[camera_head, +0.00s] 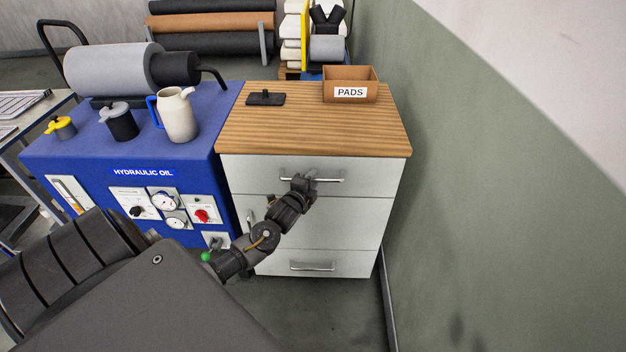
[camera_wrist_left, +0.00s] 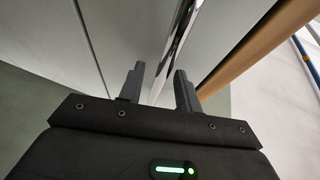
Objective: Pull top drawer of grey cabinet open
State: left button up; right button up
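The grey cabinet (camera_head: 386,190) has a wooden top and light grey fronts. Its top drawer (camera_head: 250,170) looks flush with the cabinet and has a horizontal metal bar handle (camera_head: 330,180). My left gripper (camera_head: 305,180) is at this handle, left of its middle, and hides part of it. In the left wrist view the two fingers (camera_wrist_left: 160,88) stand apart, with the shiny handle (camera_wrist_left: 176,45) running between them. Gaps seem to show beside the bar, so the gripper looks open around it. My right gripper is in neither view.
A brown PADS box (camera_head: 350,86) and a black flat object (camera_head: 265,98) sit on the cabinet top. The blue hydraulic oil unit (camera_head: 100,155) stands close at left, with a jug (camera_head: 178,115) on it. A green wall (camera_head: 480,180) rises at right. Floor in front is clear.

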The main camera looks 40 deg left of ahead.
pick_arm(q)
jog(key=shift+w+a, duration=0.1)
jog(key=shift+w, duration=0.3)
jog(key=shift+c, duration=0.3)
grip_shut()
